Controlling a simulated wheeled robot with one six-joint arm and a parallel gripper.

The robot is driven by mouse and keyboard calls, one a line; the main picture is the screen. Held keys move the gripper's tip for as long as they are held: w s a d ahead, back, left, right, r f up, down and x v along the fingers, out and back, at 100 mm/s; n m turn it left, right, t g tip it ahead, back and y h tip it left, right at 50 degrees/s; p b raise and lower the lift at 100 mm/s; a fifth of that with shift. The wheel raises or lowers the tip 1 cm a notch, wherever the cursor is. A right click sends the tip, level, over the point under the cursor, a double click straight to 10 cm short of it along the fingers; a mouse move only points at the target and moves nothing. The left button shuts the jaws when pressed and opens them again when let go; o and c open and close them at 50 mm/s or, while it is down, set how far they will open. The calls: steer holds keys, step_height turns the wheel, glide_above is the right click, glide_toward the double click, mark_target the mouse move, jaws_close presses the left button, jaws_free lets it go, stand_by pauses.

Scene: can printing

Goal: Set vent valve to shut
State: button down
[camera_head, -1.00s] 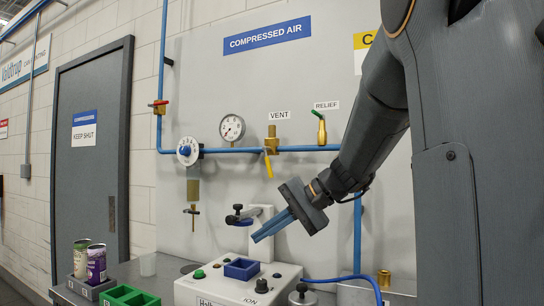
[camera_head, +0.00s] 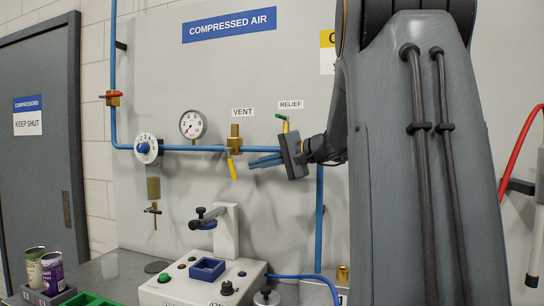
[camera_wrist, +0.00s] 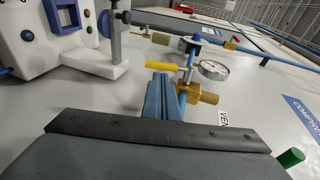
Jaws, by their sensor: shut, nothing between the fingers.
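The vent valve (camera_head: 235,142) is a brass body on the blue pipe under the VENT label (camera_head: 242,112). Its yellow handle (camera_head: 232,168) hangs down, across the pipe line and slightly tilted. My gripper (camera_head: 251,163) is shut and empty, with its blue fingers pointing left just to the right of the handle. In the wrist view the fingers (camera_wrist: 160,78) end close to the yellow handle (camera_wrist: 160,67), with the brass valve body (camera_wrist: 197,93) beside them. I cannot tell whether the fingertips touch the handle.
The relief valve (camera_head: 285,124) with a green lever is just above my gripper. A pressure gauge (camera_head: 193,124) and a white dial (camera_head: 146,148) sit left along the pipe. A printing machine (camera_head: 205,284) stands below. Two cans stand in a grey holder (camera_head: 50,296) at lower left.

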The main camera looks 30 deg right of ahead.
mark_target(234, 171)
steer(key=p+x, duration=0.2)
steer(key=x, duration=0.4)
steer(key=shift+w+f+b, duration=0.1)
steer(key=shift+b, duration=0.25)
steer(key=b, duration=0.3)
steer(key=shift+w+f+t, duration=0.15)
steer(key=shift+f+t, duration=0.1)
steer(key=shift+t, duration=0.15)
steer(key=shift+a+f+b, duration=0.1)
steer(key=shift+b, duration=0.35)
steer(key=b, duration=0.4)
steer(key=w+t+y+b, duration=0.1)
steer(key=b, duration=0.3)
steer(key=shift+a+f+t, duration=0.3)
steer(key=shift+a+f, duration=0.05)
steer(key=shift+a+m+y+b, duration=0.1)
steer(key=shift+m+y+b, duration=0.2)
steer(key=shift+b, duration=0.8)
steer(key=shift+r+t, duration=0.1)
steer(key=shift+t, duration=0.2)
